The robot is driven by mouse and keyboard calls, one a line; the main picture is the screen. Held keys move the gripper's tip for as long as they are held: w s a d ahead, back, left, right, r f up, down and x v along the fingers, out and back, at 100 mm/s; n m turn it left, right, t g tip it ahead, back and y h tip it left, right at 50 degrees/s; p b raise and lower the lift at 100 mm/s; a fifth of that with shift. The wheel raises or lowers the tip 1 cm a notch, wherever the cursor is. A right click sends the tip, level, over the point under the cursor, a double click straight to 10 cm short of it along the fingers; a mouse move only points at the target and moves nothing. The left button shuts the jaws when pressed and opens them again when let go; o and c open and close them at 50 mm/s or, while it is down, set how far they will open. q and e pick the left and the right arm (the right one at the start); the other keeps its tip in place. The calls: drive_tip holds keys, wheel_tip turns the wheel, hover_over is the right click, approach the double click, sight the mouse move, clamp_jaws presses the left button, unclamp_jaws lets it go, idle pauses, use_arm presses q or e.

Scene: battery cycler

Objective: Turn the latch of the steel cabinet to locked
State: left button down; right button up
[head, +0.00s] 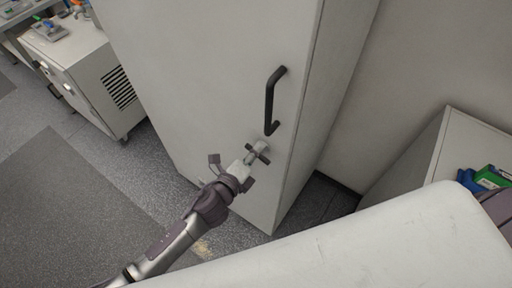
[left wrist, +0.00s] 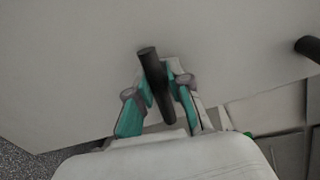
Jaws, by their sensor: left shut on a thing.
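The steel cabinet (head: 205,85) is tall and pale grey, with its door face toward me and no visible gap at the door. A black bar handle (head: 270,100) is fixed near the door's right edge; its end also shows at the right of the left wrist view (left wrist: 309,47). The latch (head: 262,148), a small dark bar on a light hub, sits below the handle. In the left wrist view the latch (left wrist: 154,80) stands nearly upright, tilted slightly. My left gripper (left wrist: 160,88) is shut on it, one finger on each side. My right gripper is not in view.
A white cabinet with a vent (head: 95,75) stands at the left. A low grey cabinet (head: 437,150) stands at the right, with green and blue boxes (head: 488,179) nearby. Open grey floor (head: 75,190) lies to the left of the steel cabinet.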

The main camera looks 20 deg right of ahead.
use_arm(q)
drive_tip(key=shift+a+f+n+g+p, duration=0.1)
drive_tip(key=shift+n+g+p, duration=0.3)
drive_tip(key=shift+n, duration=1)
drive_tip(key=shift+f, duration=0.1)
drive_tip(key=c, duration=1.1)
unclamp_jaws()
drive_tip(key=v, duration=1.2)
drive_tip(key=shift+w+a+f, duration=0.1)
drive_tip(key=shift+f, duration=0.05)
